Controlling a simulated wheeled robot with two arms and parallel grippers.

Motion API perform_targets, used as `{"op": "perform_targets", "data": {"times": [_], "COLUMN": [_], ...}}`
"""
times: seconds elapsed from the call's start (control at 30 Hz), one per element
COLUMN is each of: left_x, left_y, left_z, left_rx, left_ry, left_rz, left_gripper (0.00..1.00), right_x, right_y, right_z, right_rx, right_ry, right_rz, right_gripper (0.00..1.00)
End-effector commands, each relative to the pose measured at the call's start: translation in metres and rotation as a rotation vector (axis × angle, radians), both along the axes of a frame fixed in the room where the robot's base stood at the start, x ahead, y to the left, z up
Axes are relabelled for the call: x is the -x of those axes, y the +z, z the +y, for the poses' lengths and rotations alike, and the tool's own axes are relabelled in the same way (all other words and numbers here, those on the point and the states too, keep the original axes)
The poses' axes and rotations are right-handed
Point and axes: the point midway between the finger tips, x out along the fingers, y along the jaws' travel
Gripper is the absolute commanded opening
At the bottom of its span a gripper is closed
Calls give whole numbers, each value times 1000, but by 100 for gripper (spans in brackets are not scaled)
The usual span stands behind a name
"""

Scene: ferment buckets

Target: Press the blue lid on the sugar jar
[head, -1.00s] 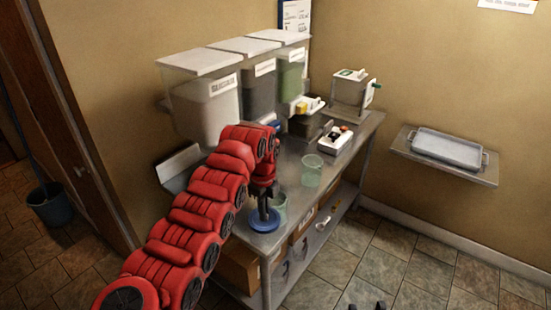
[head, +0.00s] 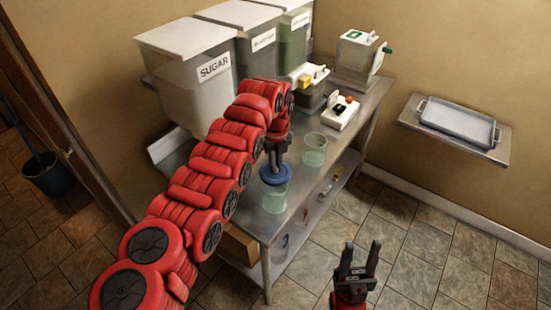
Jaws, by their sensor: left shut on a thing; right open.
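My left gripper (head: 277,152) points down and is shut on the round blue lid (head: 272,175), apparently by its raised middle. The lid is over the mouth of the nearer clear greenish jar (head: 275,200) on the metal table. It covers the jar's rim, so I cannot tell whether it touches or sits a little above. No label shows on this jar. A large bin labelled SUGAR (head: 200,85) stands behind, at the back left. My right gripper (head: 360,252) is open and empty, low at the front, right of the table.
A second, open greenish jar (head: 314,150) stands behind and right of the lid on the metal table (head: 300,190). A white box (head: 341,112) with small items stands beyond it. Two more bins line the wall. A tray (head: 458,122) rests on a wall shelf at right.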

Motion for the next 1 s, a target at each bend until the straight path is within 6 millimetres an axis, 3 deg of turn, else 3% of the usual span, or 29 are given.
{"op": "perform_targets", "data": {"times": [0.3, 0.5, 1.0], "left_x": [2, 0, 0], "left_y": [-32, -52, -53], "left_z": [0, 0, 0], "left_rx": [-1, 0, 0], "left_ry": [0, 1, 1], "left_rz": [4, 0, 0], "left_gripper": [0, 0, 0], "right_x": [0, 0, 0], "right_y": [1, -21, -23], "right_z": [0, 0, 0], "right_rx": [0, 0, 0], "right_ry": [0, 0, 0], "right_rz": [0, 0, 0], "right_gripper": [47, 47, 47]}}
